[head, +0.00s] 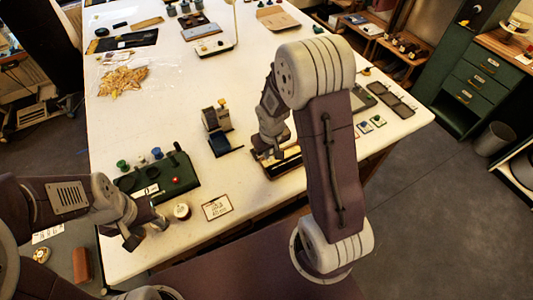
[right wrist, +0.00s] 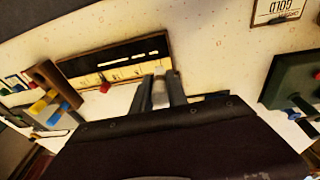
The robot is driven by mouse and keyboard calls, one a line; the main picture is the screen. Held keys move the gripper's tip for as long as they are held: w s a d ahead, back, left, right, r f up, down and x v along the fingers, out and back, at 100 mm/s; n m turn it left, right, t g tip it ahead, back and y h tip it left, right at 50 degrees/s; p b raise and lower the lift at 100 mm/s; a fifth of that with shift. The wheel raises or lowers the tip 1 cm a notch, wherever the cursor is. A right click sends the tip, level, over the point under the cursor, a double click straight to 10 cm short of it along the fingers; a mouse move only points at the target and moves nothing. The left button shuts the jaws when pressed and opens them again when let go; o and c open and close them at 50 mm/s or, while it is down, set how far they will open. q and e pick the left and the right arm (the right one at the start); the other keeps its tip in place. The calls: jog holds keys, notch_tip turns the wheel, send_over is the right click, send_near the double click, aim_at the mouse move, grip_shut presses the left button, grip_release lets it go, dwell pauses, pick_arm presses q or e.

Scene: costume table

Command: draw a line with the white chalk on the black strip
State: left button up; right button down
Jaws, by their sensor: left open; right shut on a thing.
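My right gripper (right wrist: 162,90) is shut on the white chalk (right wrist: 160,88), a small pale piece between its fingers in the right wrist view. The black strip (right wrist: 93,71) lies on a wood-edged board, just beyond the fingertips in that view. Several short white marks show along the strip. Whether the chalk touches the board cannot be told. In the head view the right gripper (head: 267,154) is over the board (head: 289,166), partly hidden by my right arm. My left gripper (head: 146,232) is open and empty near the table's front left edge.
A green tray (head: 184,169) with coloured knobs and a small lettered card (head: 217,207) stand left of the board. A dark stand (head: 217,120) is behind it. A wooden holder (right wrist: 50,85) with coloured sticks is close to the board. The table's middle is mostly clear.

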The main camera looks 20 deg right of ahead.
pick_arm(q)
notch_tip(320, 180, up, 4)
jog(key=p, duration=0.2)
notch_tip(320, 180, down, 5)
jog(key=b, duration=0.5)
jog(key=shift+f, duration=0.15)
pick_arm(e)
jog(key=shift+m, duration=0.4)
jog(key=d+f, duration=0.1)
jog(key=s+d+f, duration=0.1)
jog(key=f, duration=0.1)
jog(key=shift+s+d+f, duration=0.1)
jog(key=shift+d+f, duration=0.15)
jog(key=shift+d, duration=0.1)
pick_arm(q)
jog(key=shift+s+f+b, duration=0.1)
jog(key=shift+f+b, duration=0.65)
jog(key=shift+b, duration=0.1)
pick_arm(e)
jog(key=shift+f, duration=0.65)
pick_arm(q)
jog(key=shift+r, duration=0.15)
pick_arm(e)
jog(key=shift+d, duration=0.1)
